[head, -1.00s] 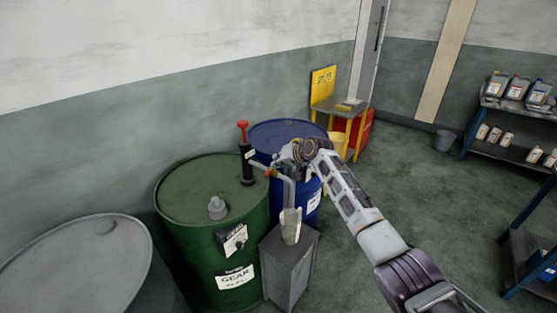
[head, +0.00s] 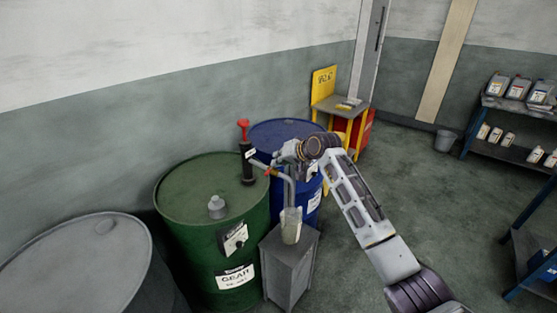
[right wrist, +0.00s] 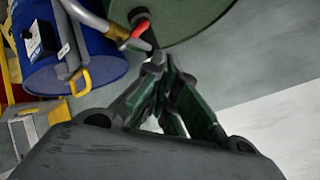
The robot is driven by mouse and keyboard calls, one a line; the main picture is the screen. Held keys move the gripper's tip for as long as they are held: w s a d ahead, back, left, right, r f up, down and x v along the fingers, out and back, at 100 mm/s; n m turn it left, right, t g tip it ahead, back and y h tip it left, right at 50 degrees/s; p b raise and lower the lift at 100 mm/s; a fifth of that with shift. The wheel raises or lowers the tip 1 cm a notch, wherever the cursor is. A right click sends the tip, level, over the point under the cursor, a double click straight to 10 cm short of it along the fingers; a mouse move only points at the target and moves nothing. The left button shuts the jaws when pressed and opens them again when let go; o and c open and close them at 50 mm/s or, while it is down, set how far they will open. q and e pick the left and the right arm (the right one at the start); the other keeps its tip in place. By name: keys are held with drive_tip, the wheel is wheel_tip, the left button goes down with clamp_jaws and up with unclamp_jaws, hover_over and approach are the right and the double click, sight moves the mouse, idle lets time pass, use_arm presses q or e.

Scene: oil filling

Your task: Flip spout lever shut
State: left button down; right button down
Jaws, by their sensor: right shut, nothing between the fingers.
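The spout lever (right wrist: 139,31) is red and sits at the yellow-collared joint of the grey spout pipe (right wrist: 88,17) in the right wrist view. In the head view the spout (head: 291,190) bends down from the black pump (head: 248,166) on the green drum (head: 180,190). A clear jug (head: 291,226) stands under its end on a grey cabinet (head: 283,270). My right gripper (head: 276,161) is shut and empty beside the spout joint. In the wrist view its fingertips (right wrist: 160,62) are close to the lever; I cannot tell if they touch. My left gripper is out of view.
A blue drum (head: 285,133) stands behind the spout, with a yellow stand (head: 324,85) beyond it. A grey drum (head: 75,270) is at front left. Shelves with bottles (head: 510,115) are at the right. The floor between is clear.

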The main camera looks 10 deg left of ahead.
drive_tip(key=shift+s+d+r, duration=0.2)
drive_tip(key=shift+s+r, duration=0.45)
drive_tip(key=shift+s, duration=0.25)
